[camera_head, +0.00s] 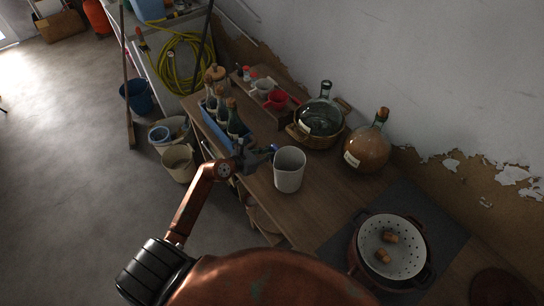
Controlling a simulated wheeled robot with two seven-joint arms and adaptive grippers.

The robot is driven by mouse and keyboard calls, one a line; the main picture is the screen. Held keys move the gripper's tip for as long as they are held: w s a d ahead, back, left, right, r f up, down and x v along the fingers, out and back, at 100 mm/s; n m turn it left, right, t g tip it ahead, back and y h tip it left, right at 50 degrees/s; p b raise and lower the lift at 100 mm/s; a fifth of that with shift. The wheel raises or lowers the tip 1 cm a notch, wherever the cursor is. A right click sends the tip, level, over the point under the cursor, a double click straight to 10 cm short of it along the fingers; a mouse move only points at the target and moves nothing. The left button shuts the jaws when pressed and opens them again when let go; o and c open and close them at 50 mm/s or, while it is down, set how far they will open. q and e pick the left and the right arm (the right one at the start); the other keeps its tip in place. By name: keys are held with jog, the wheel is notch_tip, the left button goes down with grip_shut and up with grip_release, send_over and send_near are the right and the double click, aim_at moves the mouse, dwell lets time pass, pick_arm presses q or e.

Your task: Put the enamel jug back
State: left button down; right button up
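A pale grey-white jug (289,172), apparently the enamel jug, is upright at the wooden bench's left edge. Its open mouth faces up. I cannot tell whether it stands on the bench or is held just above it. My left gripper (268,154) is at the jug's upper left side, close to or touching it. A small blue part shows between them. The fingers are small and dark, so I cannot tell whether they are shut on the jug's handle. My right gripper is not in view.
Behind the jug on the bench (318,196) stand a clear demijohn in a basket (318,122) and an amber demijohn (367,150). A blue crate of bottles (226,128) is left of it. A colander with corks (366,232) stands on a dark mat (446,222). Red cups (277,100) stand farther back.

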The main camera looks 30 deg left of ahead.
pick_arm(q)
jog(key=shift+w+f, duration=0.1)
jog(key=shift+f, duration=1.55)
jog(key=shift+a, duration=0.1)
jog(key=c, duration=2.3)
grip_release()
jog(key=shift+f, duration=0.25)
jog(key=shift+c, duration=0.2)
jog(key=o, duration=0.5)
jog(key=shift+r, duration=0.1)
jog(key=shift+c, duration=0.2)
jog(key=shift+r, duration=0.2)
jog(key=v, duration=1.2)
jog(key=shift+b, duration=0.4)
jog(key=shift+f, duration=0.1)
